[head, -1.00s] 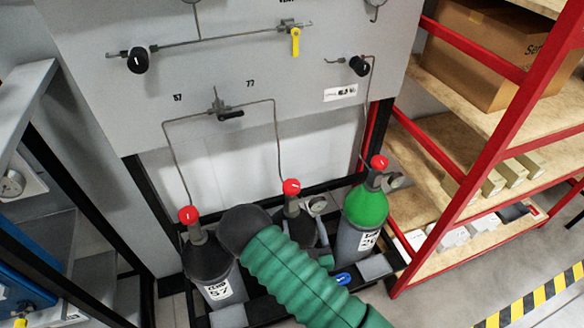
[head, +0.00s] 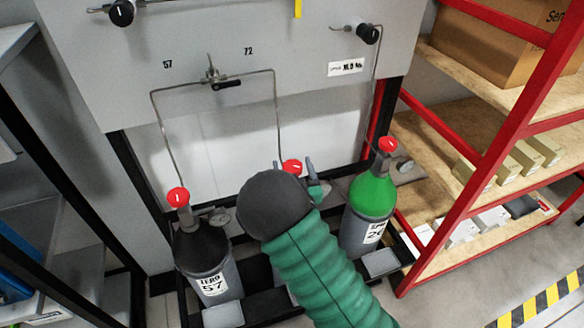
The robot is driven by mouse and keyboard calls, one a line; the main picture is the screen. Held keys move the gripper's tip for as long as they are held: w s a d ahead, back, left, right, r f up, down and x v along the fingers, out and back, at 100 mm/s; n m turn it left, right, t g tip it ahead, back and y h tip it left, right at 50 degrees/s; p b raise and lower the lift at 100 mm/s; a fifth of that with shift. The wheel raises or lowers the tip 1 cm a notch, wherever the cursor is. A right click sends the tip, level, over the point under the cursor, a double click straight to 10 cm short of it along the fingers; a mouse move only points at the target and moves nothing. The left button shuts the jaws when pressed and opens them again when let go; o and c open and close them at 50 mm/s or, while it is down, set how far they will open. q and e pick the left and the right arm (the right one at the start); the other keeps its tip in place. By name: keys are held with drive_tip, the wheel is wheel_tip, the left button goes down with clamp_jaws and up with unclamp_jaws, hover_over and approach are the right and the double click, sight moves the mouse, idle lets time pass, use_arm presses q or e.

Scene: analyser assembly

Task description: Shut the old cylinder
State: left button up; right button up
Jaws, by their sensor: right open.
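Three gas cylinders with red valve knobs stand in a rack below the grey panel. The left cylinder (head: 210,262) is dark and marked 57, with its red knob (head: 179,197) in clear view. The right cylinder (head: 371,197) has a green shoulder and a red knob (head: 388,145). My right gripper (head: 312,178) is open, just right of the middle knob and partly hidden by my dark wrist. I cannot tell if it touches the knob. My left gripper is out of view.
The panel (head: 300,105) carries thin pipes, a black-handled valve (head: 226,85) between labels 57 and 72, and black knobs. A red-framed shelf (head: 470,170) with boxes stands at the right. A dark frame stands at the left. Free floor shows at the lower right.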

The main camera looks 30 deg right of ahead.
drive_tip(key=shift+w+d, duration=0.2)
drive_tip(key=shift+w, duration=0.2)
drive_tip(key=c, duration=1.4)
drive_tip(key=shift+o, duration=0.2)
